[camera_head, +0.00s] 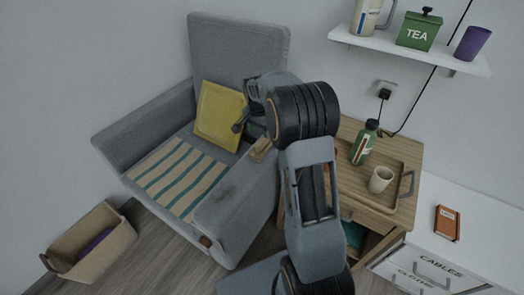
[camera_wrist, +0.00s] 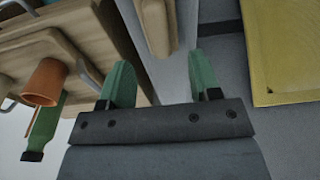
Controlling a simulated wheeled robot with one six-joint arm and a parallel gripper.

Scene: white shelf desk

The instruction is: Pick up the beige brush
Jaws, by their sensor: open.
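The beige brush (camera_head: 261,149) appears as a small beige block on the grey armchair's right armrest, partly beside my arm. In the wrist view a long beige piece (camera_wrist: 157,22), which looks like the brush, lies ahead of the gap between the fingers, cut off by the top edge. My gripper (camera_wrist: 162,78) is open with its two green fingers apart and nothing between them. In the head view my gripper (camera_head: 242,118) is over the chair, near the yellow cushion and the brush. Its fingers are partly hidden by my wrist.
The yellow cushion (camera_head: 219,115) leans on the armchair (camera_head: 238,40). The wooden side table (camera_head: 362,196) right of my arm holds a green bottle (camera_head: 364,143) and a cup (camera_head: 381,179). A wall shelf (camera_head: 412,50) hangs above. A bin (camera_head: 92,242) stands on the floor at left.

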